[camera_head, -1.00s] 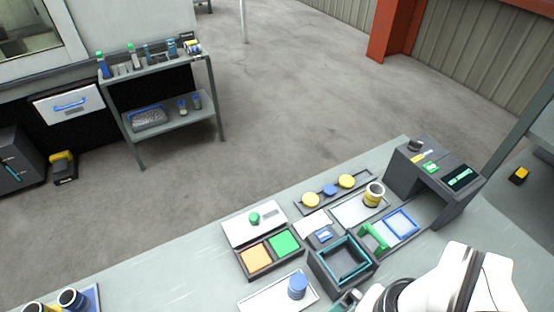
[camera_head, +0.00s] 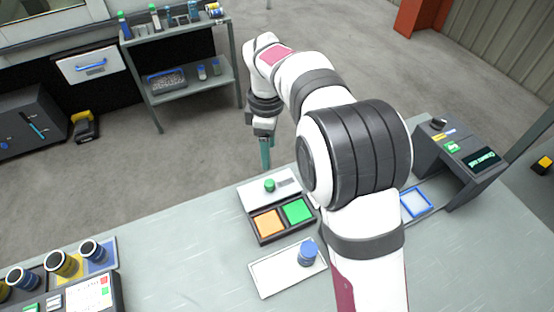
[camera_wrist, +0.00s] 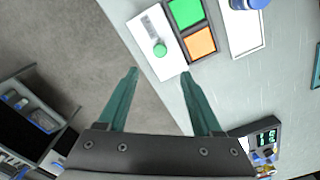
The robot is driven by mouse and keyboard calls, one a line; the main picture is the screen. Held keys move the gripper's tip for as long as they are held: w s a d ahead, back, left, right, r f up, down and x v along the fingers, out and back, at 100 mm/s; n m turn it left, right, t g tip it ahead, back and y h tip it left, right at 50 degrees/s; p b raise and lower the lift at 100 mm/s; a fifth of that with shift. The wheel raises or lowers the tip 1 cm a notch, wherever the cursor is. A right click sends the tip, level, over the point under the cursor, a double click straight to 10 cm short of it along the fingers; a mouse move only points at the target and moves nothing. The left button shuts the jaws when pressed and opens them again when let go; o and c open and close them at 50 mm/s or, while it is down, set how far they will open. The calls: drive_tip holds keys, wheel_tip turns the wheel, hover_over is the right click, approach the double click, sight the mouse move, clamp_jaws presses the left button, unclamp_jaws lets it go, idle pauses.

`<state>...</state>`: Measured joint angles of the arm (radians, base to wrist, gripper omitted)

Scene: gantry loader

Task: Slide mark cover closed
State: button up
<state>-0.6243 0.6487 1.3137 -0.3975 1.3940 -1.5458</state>
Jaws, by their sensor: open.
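The mark cover is a white plate (camera_head: 254,196) with a green knob (camera_head: 270,185). It lies at the far side of a dark frame holding an orange square (camera_head: 268,222) and a green square (camera_head: 298,211), both uncovered. In the wrist view the cover (camera_wrist: 150,28) and its knob (camera_wrist: 160,49) are ahead of the fingertips, roughly between their lines. My gripper (camera_head: 266,168) points down near the cover's far edge, apparently above it. It also shows in the wrist view (camera_wrist: 160,72), with its teal fingers open and nothing between them.
A white tray (camera_head: 270,276) with a blue-capped jar (camera_head: 308,253) lies on the near side. A dark machine with a screen (camera_head: 470,160) stands at the right. Jars (camera_head: 62,264) stand at the lower left. My arm hides the table's middle. A shelf (camera_head: 185,75) stands beyond the table.

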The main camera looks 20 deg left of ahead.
sight(270, 183)
wheel_tip(270, 183, down, 12)
drive_tip(key=shift+f, duration=0.15)
drive_tip(key=shift+c, duration=0.2)
clamp_jaws()
drive_tip(key=shift+d, duration=0.1)
idle(1.1)
